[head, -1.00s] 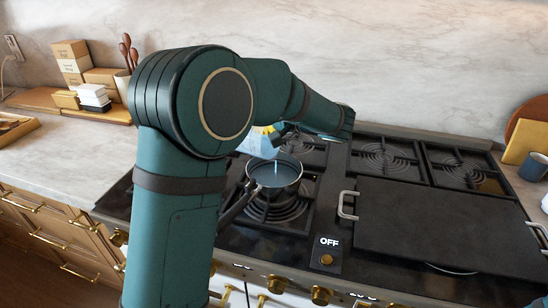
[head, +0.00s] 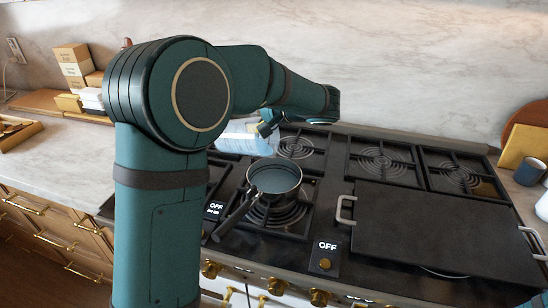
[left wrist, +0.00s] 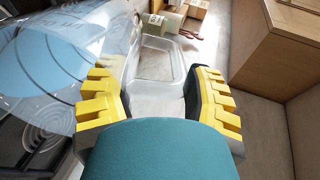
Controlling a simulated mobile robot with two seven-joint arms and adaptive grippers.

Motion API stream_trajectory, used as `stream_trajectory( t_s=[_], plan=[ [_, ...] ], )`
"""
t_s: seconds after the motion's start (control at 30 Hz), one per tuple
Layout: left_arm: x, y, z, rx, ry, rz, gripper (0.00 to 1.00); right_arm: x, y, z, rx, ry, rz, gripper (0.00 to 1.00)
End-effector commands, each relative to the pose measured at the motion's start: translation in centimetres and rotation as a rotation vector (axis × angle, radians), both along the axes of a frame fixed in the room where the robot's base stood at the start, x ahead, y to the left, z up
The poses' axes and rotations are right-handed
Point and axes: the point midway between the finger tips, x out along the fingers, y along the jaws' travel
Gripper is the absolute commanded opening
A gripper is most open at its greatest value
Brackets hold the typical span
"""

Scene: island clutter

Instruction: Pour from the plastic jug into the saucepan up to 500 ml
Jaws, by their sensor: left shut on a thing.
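The dark saucepan (head: 275,180) stands on a burner grate, its handle pointing to the lower left. Bluish liquid shows inside it. My left gripper (head: 268,127), behind and above the pan, is shut on the clear plastic jug (head: 240,141). The jug is held tilted in the air, to the upper left of the pan, partly hidden by my arm. In the left wrist view, the yellow-padded fingers (left wrist: 158,97) are on either side of the jug's clear handle, and the jug's body (left wrist: 70,50) holds bluish liquid. No stream shows now. My right gripper is out of view.
A black griddle plate (head: 430,228) with metal handles covers the stove's right side. Boxes (head: 72,62) stand on the left counter. A dark mug (head: 530,172) and a board (head: 524,146) are at far right. "OFF" displays (head: 327,246) sit near the knobs.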

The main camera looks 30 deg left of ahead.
Motion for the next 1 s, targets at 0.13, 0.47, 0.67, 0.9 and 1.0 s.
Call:
stream_trajectory(
  t_s=[0.13, 0.47, 0.67, 0.9, 1.0],
  plan=[
    [0.1, 0.1, 0.0, -0.015, 0.000, -0.002, 0.11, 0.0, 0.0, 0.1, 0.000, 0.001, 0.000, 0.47],
    [0.0, 1.4, 1.1, -0.128, -0.001, 0.003, 0.11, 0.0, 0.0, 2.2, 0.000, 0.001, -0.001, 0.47],
    [0.1, 2.8, 1.7, -0.302, 0.007, 0.002, 0.11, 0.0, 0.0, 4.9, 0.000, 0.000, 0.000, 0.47],
    [0.1, 3.2, 1.3, -0.360, 0.008, -0.002, 0.11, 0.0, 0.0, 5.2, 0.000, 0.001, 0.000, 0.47],
    [0.1, 3.2, 1.3, -0.359, 0.008, -0.002, 0.11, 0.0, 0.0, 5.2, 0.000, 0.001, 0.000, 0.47]
  ],
)
